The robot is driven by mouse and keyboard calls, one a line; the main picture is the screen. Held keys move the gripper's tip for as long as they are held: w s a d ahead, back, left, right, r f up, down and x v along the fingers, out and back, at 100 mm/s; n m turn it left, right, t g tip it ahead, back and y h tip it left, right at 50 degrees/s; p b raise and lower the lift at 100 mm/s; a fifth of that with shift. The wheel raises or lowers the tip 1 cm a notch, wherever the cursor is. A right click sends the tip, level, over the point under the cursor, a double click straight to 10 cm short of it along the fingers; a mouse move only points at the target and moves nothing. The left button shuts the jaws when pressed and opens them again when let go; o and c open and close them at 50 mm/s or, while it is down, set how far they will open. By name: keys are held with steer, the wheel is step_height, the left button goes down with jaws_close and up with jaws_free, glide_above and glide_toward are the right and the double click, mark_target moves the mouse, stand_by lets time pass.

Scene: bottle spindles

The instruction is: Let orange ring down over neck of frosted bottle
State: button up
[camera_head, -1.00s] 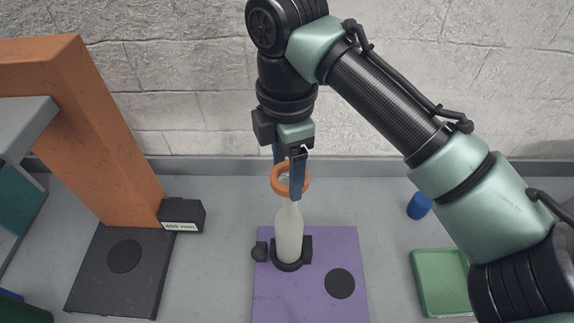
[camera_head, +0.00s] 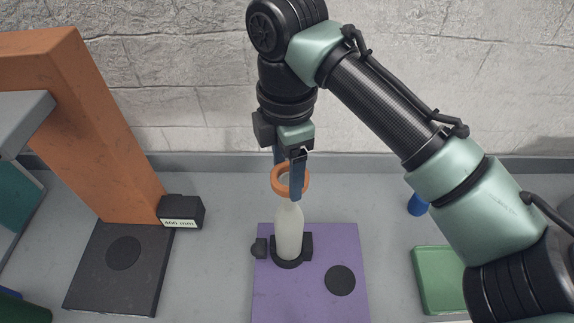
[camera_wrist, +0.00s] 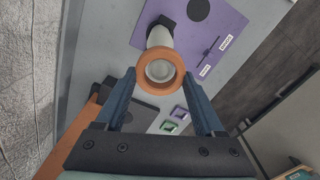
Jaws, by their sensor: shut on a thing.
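The frosted bottle (camera_head: 289,236) stands upright in a black holder (camera_head: 290,264) on a purple board (camera_head: 305,303). My gripper (camera_head: 289,182) is shut on the orange ring (camera_head: 277,187), holding it roughly level at the bottle's top. In the wrist view the ring (camera_wrist: 177,72) sits between my two blue fingers, and the bottle's pale top (camera_wrist: 160,70) shows through its hole, roughly centred. The ring's front edge and a finger hide part of the neck. I cannot tell whether the ring is around the neck or just above it.
An orange post (camera_head: 105,130) and a black board (camera_head: 92,285) with a black block (camera_head: 182,211) stand to the left. A green tray (camera_head: 440,280) and a blue cylinder (camera_head: 418,204) are to the right. The wall is close behind.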

steer(key=shift+f+b, duration=0.3)
steer(key=shift+f, duration=0.3)
stand_by(0.4)
steer(key=o, duration=1.3)
steer(key=shift+o, duration=0.2)
steer(key=shift+r, duration=0.15)
step_height(320, 180, up, 13)
steer(key=shift+b, duration=0.35)
